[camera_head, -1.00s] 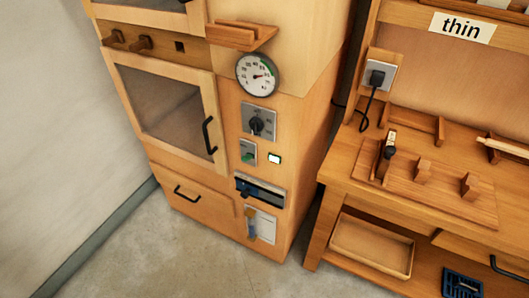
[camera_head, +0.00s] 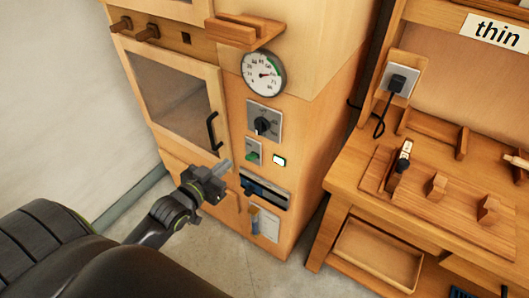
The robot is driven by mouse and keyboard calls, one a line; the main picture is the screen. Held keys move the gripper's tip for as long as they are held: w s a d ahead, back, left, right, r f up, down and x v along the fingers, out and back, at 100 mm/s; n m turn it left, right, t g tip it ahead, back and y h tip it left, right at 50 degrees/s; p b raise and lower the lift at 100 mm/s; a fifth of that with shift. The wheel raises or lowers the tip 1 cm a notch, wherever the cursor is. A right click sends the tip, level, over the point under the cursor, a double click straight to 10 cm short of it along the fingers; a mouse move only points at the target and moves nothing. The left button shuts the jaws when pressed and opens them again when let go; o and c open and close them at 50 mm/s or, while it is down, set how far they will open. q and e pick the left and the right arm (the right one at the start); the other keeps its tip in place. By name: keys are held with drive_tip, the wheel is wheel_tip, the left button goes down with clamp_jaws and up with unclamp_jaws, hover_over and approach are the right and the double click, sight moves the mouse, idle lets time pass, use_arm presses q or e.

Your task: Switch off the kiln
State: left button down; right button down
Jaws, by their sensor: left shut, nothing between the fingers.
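The kiln (camera_head: 290,185) is a tall wooden cabinet with a windowed door on its left side. Its right panel carries a round dial gauge (camera_head: 263,73), a black rotary knob on a grey plate (camera_head: 263,121), a green switch on a grey plate (camera_head: 253,153) and a small lit white indicator (camera_head: 279,160). Below them are a dark slot unit (camera_head: 265,190) and a pale card holder (camera_head: 265,225). My left gripper (camera_head: 222,167) is shut and empty, its tips just left of and slightly below the green switch, apparently apart from it. My right gripper is not in view.
The black door handle (camera_head: 213,131) is just above my left gripper. A workbench (camera_head: 345,180) with wooden fixtures stands at the right, with a plugged socket (camera_head: 398,83) and a "thin" sign (camera_head: 497,31). Concrete floor is clear in front.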

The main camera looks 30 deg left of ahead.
use_arm(q)
drive_tip(key=shift+w+d+r+h, duration=0.15)
drive_tip(key=shift+d+r, duration=0.1)
drive_tip(key=shift+r, duration=0.15)
drive_tip(key=shift+w+d+r+h, duration=0.15)
drive_tip(key=shift+d+r, duration=0.1)
drive_tip(key=shift+r, duration=0.15)
hover_over(251, 156)
drive_tip(key=shift+f, duration=0.7)
drive_tip(key=s+f, duration=0.1)
drive_tip(key=f+b, duration=0.1)
drive_tip(key=shift+s+a+f, duration=0.1)
drive_tip(key=shift+s+f, duration=0.25)
drive_tip(key=shift+f, duration=0.05)
drive_tip(key=shift+s+f, duration=0.4)
